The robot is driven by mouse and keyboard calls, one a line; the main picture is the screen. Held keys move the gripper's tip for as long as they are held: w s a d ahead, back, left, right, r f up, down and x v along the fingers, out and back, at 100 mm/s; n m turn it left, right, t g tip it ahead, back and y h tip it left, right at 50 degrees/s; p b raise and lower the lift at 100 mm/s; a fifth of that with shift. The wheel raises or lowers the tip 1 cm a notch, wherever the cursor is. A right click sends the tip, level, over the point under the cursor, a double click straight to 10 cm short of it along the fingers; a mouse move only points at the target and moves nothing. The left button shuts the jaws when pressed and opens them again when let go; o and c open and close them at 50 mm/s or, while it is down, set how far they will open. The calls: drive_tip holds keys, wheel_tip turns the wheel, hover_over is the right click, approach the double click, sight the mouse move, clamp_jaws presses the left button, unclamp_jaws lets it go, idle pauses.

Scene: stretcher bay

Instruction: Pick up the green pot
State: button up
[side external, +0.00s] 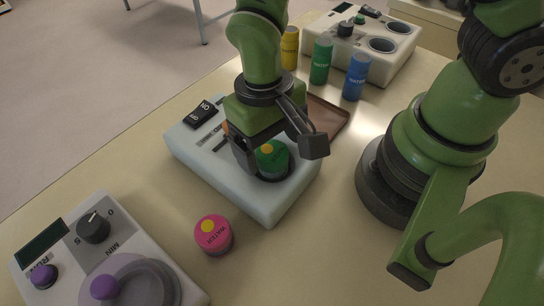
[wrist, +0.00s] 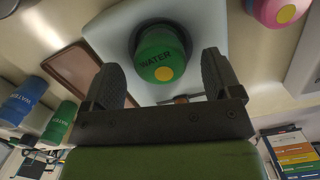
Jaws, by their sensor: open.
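The green pot (side external: 271,158) has a yellow dot on its lid and sits in a round well of the white switch box (side external: 246,196). In the wrist view the green pot (wrist: 161,53), marked WATER, shows just beyond and between my fingertips. My gripper (side external: 277,148) is open, with one finger on each side of the pot in the side view. In the wrist view my gripper (wrist: 163,75) holds nothing. Whether the fingers touch the pot cannot be told. The pot's lower part is hidden in the well.
A pink pot (side external: 213,235) stands in front of the box. A dial panel (side external: 68,240) is at lower left. Yellow (side external: 290,48), green (side external: 321,62) and blue (side external: 356,77) bottles stand behind, near another white box (side external: 399,66). A brown tray (side external: 327,114) lies behind my gripper.

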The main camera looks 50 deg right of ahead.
wheel_tip(320, 180, down, 2)
drive_tip(key=shift+s, duration=0.15)
drive_tip(key=c, duration=1.1)
drive_tip(key=shift+r, duration=0.2)
